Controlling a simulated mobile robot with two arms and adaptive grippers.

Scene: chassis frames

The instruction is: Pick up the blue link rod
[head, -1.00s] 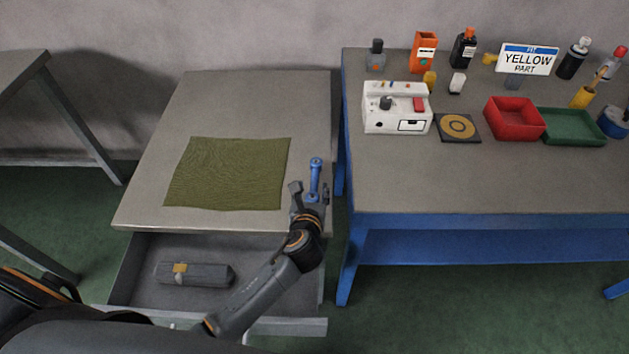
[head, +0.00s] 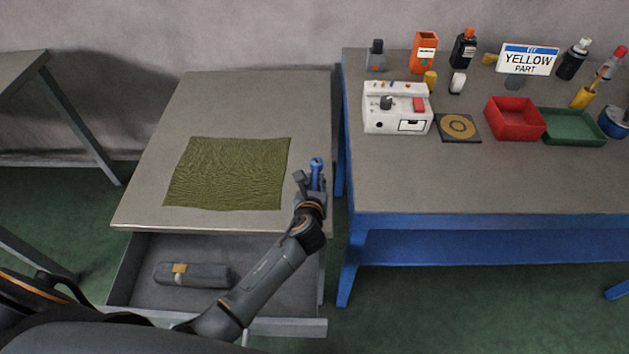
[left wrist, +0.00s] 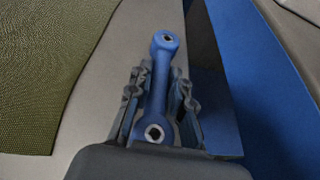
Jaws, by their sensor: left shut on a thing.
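The blue link rod (head: 316,172) is at the right edge of the grey cabinet top (head: 228,95). My left gripper (head: 312,184) is shut on it, with one finger on each side. In the left wrist view the rod (left wrist: 158,85) lies lengthwise between the fingers (left wrist: 158,98), its holed far end sticking out beyond them and its near holed end close to the palm. I cannot tell whether the rod still touches the surface. My right gripper is not in view.
An olive cloth (head: 228,173) lies on the cabinet top. Below, an open drawer (head: 265,275) holds a grey case (head: 193,274). Right of a narrow gap stands a blue-framed bench (head: 470,185) with a white device (head: 397,108), red bin (head: 515,118), green tray (head: 573,127) and several bottles.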

